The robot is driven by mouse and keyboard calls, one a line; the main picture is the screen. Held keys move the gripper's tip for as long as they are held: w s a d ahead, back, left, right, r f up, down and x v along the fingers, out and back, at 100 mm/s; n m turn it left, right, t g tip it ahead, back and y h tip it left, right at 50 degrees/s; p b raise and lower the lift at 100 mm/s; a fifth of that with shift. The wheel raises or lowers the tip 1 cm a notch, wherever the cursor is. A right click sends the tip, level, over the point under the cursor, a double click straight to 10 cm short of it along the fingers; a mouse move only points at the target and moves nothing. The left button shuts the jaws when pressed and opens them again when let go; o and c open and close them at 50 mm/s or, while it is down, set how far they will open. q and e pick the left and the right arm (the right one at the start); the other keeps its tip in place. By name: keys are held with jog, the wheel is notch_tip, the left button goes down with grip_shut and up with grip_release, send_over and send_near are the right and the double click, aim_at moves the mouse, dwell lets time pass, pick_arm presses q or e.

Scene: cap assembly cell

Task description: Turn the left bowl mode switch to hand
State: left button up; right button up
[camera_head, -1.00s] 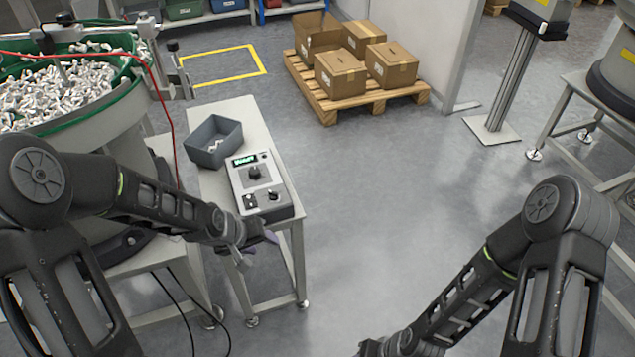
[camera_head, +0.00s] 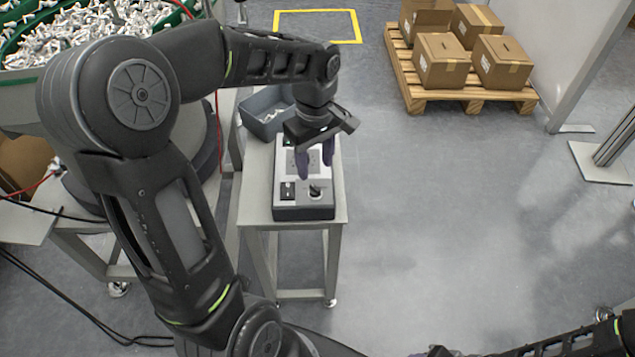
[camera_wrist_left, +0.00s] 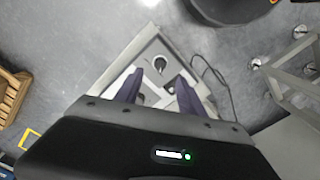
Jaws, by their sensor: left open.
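The control box (camera_head: 303,212) stands on a narrow table, with a dark rocker switch (camera_head: 287,191) at front left and a black rotary switch (camera_head: 315,191) at front right. The rotary switch also shows in the left wrist view (camera_wrist_left: 160,64). No label is readable, so I cannot tell which control is the mode switch. My left gripper (camera_head: 315,170) is open above the box, fingers down, just behind the front switches; it hides the upper knob and most of the display. In the left wrist view its fingers (camera_wrist_left: 157,90) are apart. My right gripper (camera_head: 437,351) barely shows at the bottom edge.
A grey bin (camera_head: 262,113) with white parts sits behind the box on the table (camera_head: 255,200). A feeder bowl (camera_head: 20,58) full of white parts stands at left. Boxes on a pallet (camera_head: 462,95) are at the back. The floor right of the table is clear.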

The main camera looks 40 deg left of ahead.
aim_at(315, 187)
pick_arm(q)
jog(key=shift+f+b, duration=0.35)
jog(key=shift+f, duration=3.6)
jog(key=shift+c, duration=0.2)
grip_shut()
